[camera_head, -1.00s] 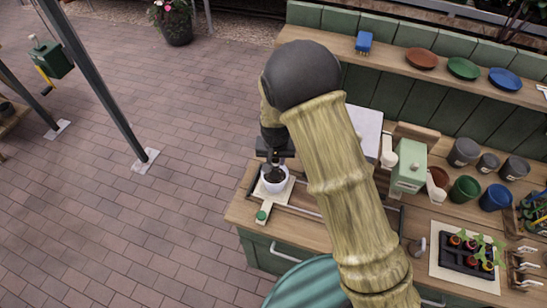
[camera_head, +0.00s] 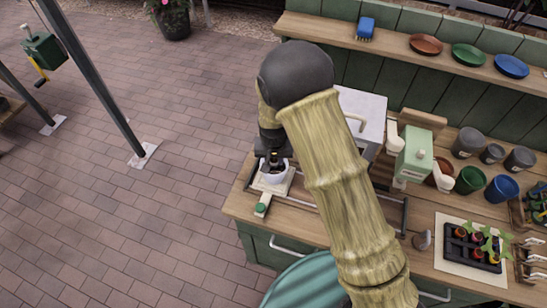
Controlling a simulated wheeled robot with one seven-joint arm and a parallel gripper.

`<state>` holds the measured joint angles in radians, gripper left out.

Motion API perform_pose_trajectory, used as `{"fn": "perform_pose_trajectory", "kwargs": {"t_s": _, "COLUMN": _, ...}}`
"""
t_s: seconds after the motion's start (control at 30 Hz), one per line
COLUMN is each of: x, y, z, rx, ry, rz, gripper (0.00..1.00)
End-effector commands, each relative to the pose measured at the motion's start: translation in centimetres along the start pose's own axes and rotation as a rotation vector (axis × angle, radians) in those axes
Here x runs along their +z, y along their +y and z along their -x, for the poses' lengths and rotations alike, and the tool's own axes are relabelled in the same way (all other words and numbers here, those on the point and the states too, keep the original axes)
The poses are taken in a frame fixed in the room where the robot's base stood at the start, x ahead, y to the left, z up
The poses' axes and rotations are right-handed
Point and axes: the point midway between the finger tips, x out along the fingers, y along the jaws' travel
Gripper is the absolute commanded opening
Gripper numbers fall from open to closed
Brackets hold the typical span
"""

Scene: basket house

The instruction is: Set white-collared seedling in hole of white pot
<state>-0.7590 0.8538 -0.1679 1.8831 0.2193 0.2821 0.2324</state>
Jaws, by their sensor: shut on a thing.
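The white pot (camera_head: 270,179) stands on a pale board with a green knob near the left end of the bench. My gripper (camera_head: 274,164) points down at the pot's mouth, with its fingertips at or just inside the rim. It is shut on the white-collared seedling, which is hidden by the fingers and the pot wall. Neither the hole in the soil nor the seedling's tilt can be made out.
A black tray (camera_head: 472,254) with several seedlings in coloured collars sits on the right of the bench. A green dispenser (camera_head: 414,155), grey, green and blue pots stand behind. Metal rails (camera_head: 306,206) run beside the white pot. My arm covers the bench's middle.

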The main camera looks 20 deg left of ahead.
Motion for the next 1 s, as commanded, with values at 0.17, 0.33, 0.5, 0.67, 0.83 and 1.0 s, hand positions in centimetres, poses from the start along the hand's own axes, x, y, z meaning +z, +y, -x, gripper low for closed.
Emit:
{"fn": "perform_pose_trajectory", "kwargs": {"t_s": 0.17, "x": 0.11, "y": 0.01, "z": -0.90, "rx": 0.000, "ry": 0.000, "rz": 0.000, "gripper": 0.05}}
{"fn": "perform_pose_trajectory", "kwargs": {"t_s": 0.33, "x": 0.13, "y": 0.02, "z": -1.05, "rx": 0.000, "ry": 0.000, "rz": 0.000, "gripper": 0.05}}
{"fn": "perform_pose_trajectory", "kwargs": {"t_s": 0.5, "x": 0.13, "y": 0.01, "z": -1.02, "rx": 0.000, "ry": 0.000, "rz": 0.000, "gripper": 0.05}}
{"fn": "perform_pose_trajectory", "kwargs": {"t_s": 0.67, "x": 0.14, "y": 0.00, "z": -1.02, "rx": 0.000, "ry": 0.000, "rz": 0.000, "gripper": 0.05}}
{"fn": "perform_pose_trajectory", "kwargs": {"t_s": 0.83, "x": 0.15, "y": 0.00, "z": -1.02, "rx": 0.000, "ry": 0.000, "rz": 0.000, "gripper": 0.42}}
{"fn": "perform_pose_trajectory", "kwargs": {"t_s": 1.0, "x": 0.15, "y": -0.01, "z": -1.02, "rx": 0.000, "ry": 0.000, "rz": 0.000, "gripper": 0.52}}
